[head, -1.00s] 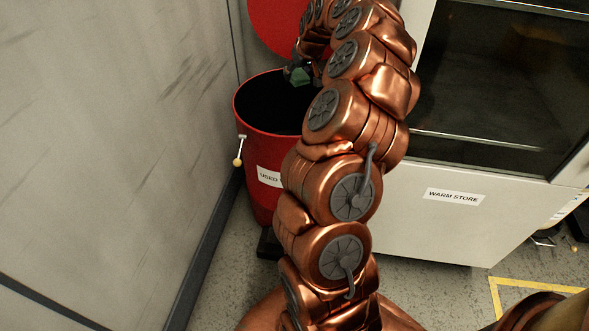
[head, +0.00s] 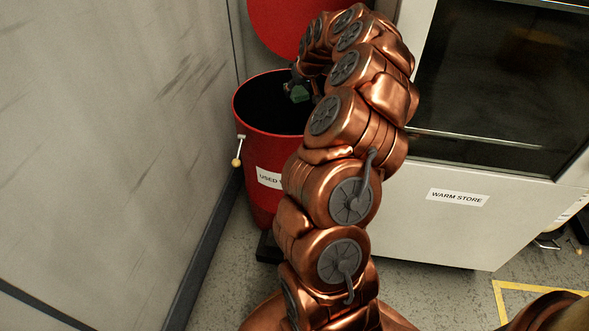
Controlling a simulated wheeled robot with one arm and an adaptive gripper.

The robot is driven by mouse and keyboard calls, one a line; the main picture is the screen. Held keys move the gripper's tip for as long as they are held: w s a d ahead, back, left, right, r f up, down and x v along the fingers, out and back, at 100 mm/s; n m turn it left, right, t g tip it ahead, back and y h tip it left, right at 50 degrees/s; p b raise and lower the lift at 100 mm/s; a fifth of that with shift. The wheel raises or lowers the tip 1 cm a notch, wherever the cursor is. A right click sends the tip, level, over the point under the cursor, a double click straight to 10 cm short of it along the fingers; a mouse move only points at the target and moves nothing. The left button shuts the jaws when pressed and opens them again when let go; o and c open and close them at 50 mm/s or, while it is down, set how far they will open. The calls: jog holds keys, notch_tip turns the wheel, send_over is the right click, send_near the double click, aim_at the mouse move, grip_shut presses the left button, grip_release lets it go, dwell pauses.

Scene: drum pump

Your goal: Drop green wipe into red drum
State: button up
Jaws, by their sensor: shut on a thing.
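The red drum (head: 262,200) stands on the floor against the grey wall, its round red lid (head: 290,25) raised behind the open mouth. A label starting "USED" is on its front, partly hidden by my arm. My gripper (head: 298,90) hangs over the drum's dark mouth, towards its right side. My arm hides part of the drum's right side and rim. I cannot tell how far the wipe is above or below the rim.
A pale cabinet (head: 410,225) labelled "WARM STORE" with a dark glass door stands right of the drum. The grey wall (head: 110,130) closes the left side. A small lever with a yellow knob (head: 236,162) sticks out at the drum's left.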

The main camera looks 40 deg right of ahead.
jog(key=o, duration=1.2)
jog(key=v, duration=1.2)
jog(key=shift+s, duration=0.1)
